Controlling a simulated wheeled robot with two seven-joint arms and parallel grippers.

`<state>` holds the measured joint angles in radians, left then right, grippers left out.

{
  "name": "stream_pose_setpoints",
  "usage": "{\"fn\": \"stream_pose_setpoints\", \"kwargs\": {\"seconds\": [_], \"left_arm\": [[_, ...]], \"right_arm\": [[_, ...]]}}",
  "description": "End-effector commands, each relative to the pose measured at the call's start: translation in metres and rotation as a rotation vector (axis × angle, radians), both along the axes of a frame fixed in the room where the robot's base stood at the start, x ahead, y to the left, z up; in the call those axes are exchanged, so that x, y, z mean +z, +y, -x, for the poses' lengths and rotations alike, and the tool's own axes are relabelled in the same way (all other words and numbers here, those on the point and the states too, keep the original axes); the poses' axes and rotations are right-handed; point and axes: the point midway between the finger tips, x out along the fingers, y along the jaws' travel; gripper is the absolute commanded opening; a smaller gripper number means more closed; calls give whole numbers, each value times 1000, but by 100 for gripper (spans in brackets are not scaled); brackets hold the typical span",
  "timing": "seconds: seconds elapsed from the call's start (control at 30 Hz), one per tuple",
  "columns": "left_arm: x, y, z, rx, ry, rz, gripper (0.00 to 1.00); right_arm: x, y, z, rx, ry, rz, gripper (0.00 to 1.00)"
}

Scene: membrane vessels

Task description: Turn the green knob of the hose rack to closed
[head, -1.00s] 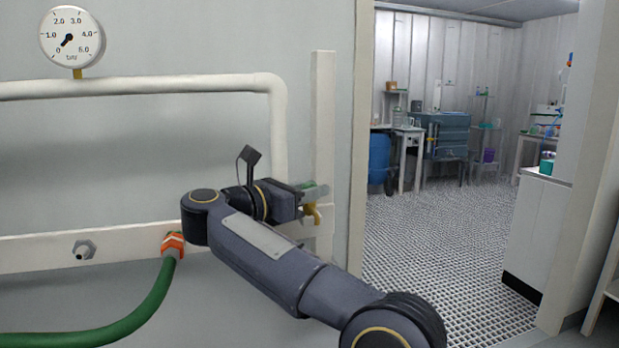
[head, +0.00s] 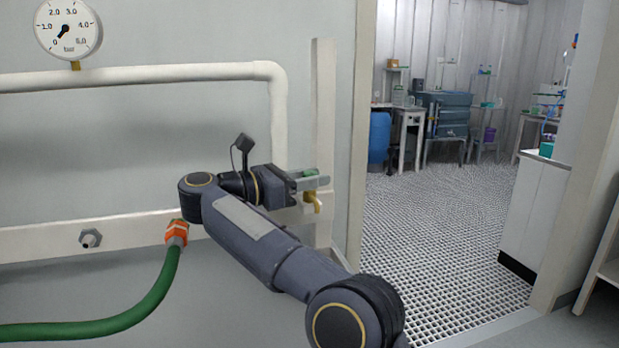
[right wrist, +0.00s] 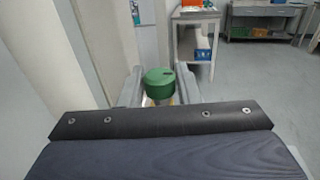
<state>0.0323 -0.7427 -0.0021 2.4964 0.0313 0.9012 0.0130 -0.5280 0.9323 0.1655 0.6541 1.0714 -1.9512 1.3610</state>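The green knob (head: 311,173) sits on a brass tap (head: 314,203) at the right end of the hose rack's white rail (head: 130,232). My right gripper (head: 313,183) is at the knob, with one finger hiding part of it. My left gripper is in neither view.
A green hose (head: 150,295) with an orange collar (head: 177,232) hangs from the rail, beside a bare metal fitting (head: 90,239). A gauge (head: 68,28) sits on the white pipe (head: 150,77). A white post (head: 323,110) stands behind the tap. Right of it is a doorway with open grated floor (head: 430,220).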

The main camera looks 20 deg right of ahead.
Motion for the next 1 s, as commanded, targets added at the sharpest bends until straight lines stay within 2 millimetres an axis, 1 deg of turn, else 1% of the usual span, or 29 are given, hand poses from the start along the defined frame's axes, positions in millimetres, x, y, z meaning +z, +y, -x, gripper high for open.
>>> {"fn": "stream_pose_setpoints", "kwargs": {"seconds": [0.03, 0.1, 0.37, 0.47, 0.7, 0.8, 0.9, 1.0], "left_arm": [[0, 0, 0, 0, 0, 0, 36], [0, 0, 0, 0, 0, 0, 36], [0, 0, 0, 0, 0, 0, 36], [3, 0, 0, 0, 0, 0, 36], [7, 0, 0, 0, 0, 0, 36], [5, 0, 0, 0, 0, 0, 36], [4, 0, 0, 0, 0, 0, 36], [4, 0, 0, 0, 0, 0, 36]], "right_arm": [[0, -1, 0, -1, 0, 0, 37], [0, 0, 0, -1, 0, 0, 46], [0, 2, 0, 3, 0, 0, 47], [1, 12, 2, 5, 1, 0, 47], [0, 52, 11, 3, -1, -1, 47], [-1, 65, 14, -1, 0, -1, 47], [-1, 73, 16, -2, -1, -1, 47], [0, 76, 17, -2, -1, -1, 47]]}}
